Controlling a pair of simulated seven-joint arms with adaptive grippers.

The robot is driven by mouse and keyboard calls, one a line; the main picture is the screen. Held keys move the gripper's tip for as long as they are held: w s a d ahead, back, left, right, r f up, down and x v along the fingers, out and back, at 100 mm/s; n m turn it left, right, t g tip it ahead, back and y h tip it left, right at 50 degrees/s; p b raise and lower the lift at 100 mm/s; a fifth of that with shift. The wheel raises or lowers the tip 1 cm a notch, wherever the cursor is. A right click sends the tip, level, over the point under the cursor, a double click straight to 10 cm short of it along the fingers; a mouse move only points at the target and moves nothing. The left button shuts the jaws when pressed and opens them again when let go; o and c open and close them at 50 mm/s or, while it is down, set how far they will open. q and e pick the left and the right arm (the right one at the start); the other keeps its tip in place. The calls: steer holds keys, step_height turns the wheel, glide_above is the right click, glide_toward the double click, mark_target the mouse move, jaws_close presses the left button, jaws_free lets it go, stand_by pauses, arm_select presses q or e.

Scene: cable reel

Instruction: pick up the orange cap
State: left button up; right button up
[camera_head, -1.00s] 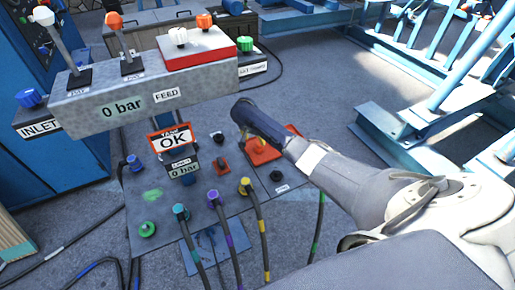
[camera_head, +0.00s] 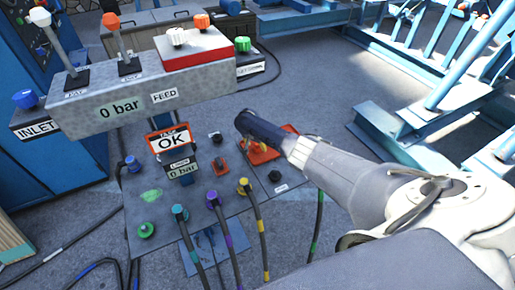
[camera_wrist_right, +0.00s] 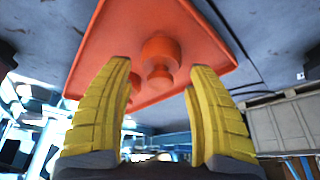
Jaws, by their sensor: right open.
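In the head view an orange cap (camera_head: 201,20) sits on the red block (camera_head: 205,55), beside a white cap. An orange-red tray (camera_head: 262,156) lies on the lower panel, partly hidden by my right arm. In the right wrist view this tray (camera_wrist_right: 110,45) holds a round orange piece (camera_wrist_right: 160,50) with a narrower stem, and a second orange piece (camera_wrist_right: 134,82) is partly hidden by the left finger. I cannot tell which orange piece is the cap meant. My right gripper (camera_wrist_right: 160,74) is open and empty, its yellow fingers pointing at the tray. My left gripper is not in view.
The lower panel carries a small OK display (camera_head: 173,141), a green knob (camera_head: 146,230) and several cable plugs below the tray. Open floor (camera_head: 320,90) lies to the upper right.

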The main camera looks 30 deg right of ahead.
steer(key=shift+o, duration=0.2)
steer(key=shift+f, duration=0.1)
jaws_close()
stand_by(0.4)
